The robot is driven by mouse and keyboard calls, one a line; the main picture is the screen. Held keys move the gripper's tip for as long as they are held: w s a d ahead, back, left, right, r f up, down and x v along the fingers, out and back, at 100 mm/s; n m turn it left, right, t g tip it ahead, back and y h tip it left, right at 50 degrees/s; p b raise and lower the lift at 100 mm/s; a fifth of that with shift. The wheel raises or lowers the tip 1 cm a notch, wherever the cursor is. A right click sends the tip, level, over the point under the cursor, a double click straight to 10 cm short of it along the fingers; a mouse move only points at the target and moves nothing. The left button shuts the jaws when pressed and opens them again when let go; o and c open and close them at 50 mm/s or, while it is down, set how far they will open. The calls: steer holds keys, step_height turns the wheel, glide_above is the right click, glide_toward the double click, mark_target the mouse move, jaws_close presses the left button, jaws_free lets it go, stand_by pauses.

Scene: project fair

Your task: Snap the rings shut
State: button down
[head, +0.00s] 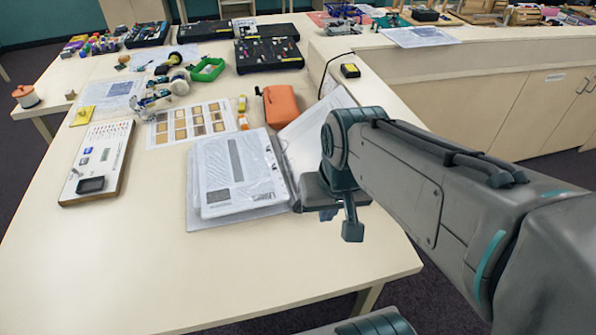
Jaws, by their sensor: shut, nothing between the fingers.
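A flat pale binder-like stack (215,215) lies on the table in the middle of the head view. Clear plastic-looking sleeves and a printed page (237,170) lie on its left side. A white panel or sheet (318,115) extends to the upper right of it, partly behind my arm. Rings are too small or hidden to make out along the strip between them. My gripper (342,224) is shut and empty at the lower right of the stack, pointing down. Its wrist hides the stack's right edge. I cannot tell whether it touches anything.
An orange case (281,106) stands behind the stack. A sample card (189,123) and a white board with a small display (98,163) lie to the left. The table's front (150,280) is clear.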

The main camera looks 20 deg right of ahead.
steer(key=w+d+m+g+y, duration=0.1)
steer(key=w+d+m+y, duration=0.2)
steer(key=w+m, duration=0.4)
steer(key=w+d+r+m+g+y+b, duration=0.1)
steer(key=w+d+m+y, duration=0.2)
steer(key=w+m, duration=0.4)
steer(key=d+m, duration=0.1)
steer(key=m, duration=0.2)
steer(key=shift+d+g, duration=0.4)
steer(key=x, duration=1.4)
steer(key=shift+w, duration=0.1)
